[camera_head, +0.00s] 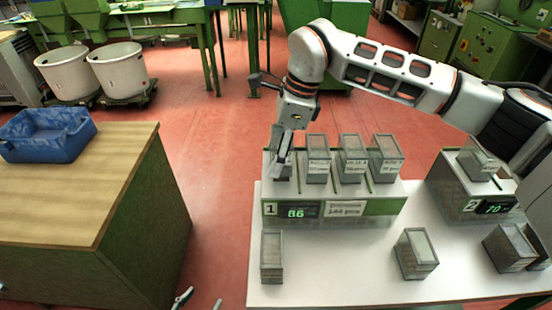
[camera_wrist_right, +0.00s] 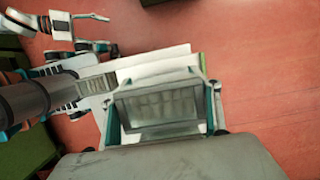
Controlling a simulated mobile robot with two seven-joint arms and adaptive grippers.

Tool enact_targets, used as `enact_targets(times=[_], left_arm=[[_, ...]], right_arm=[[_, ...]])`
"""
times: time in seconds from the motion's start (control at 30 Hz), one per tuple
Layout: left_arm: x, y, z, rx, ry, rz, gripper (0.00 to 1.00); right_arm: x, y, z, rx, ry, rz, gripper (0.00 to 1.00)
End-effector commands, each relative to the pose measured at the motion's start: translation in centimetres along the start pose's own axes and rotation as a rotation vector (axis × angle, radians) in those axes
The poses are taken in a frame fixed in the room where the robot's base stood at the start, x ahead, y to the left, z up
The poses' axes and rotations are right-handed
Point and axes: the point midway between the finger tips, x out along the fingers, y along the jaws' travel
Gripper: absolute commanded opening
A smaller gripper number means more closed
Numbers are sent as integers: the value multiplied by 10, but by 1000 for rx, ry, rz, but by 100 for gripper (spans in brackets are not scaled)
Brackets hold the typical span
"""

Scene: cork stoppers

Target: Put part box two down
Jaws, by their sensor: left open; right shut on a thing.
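My right gripper (camera_head: 281,156) hangs over the left end of the scale-like stand marked 1 (camera_head: 386,208). In the right wrist view its teal-edged fingers (camera_wrist_right: 165,112) are shut on a grey part box with a clear front (camera_wrist_right: 160,106). In the head view that box is mostly hidden by the gripper, at the leftmost place of the stand; I cannot tell whether it rests there. Three similar boxes (camera_head: 317,160) stand to its right on the stand. Their labels are too small to read. My left gripper (camera_head: 200,301) shows only its open fingertips at the bottom edge, empty.
A second stand marked 2 (camera_head: 454,206) carries one box (camera_head: 478,160). More boxes stand on the white table (camera_head: 340,275), at its front left (camera_head: 271,258), middle (camera_head: 415,254) and right (camera_head: 509,248). A wooden-topped cabinet (camera_head: 70,205) with a blue bin (camera_head: 46,134) is at left.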

Motion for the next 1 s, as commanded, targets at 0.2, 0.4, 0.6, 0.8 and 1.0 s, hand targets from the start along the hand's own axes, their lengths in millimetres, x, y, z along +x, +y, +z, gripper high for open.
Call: enact_targets(times=[0.2,0.4,0.6,0.8,1.0], left_arm=[[0,0,-1,0,1,0,51],[0,0,-1,0,1,0,51],[0,0,0,0,0,0,51],[0,0,0,0,1,-1,51],[0,-1,-2,0,2,-1,51]], right_arm=[[21,0,-6,1,-1,0,39],[21,0,-6,0,0,0,39],[24,0,-7,0,0,1,77],[24,0,-7,0,0,1,79],[21,0,-6,0,0,1,79]])
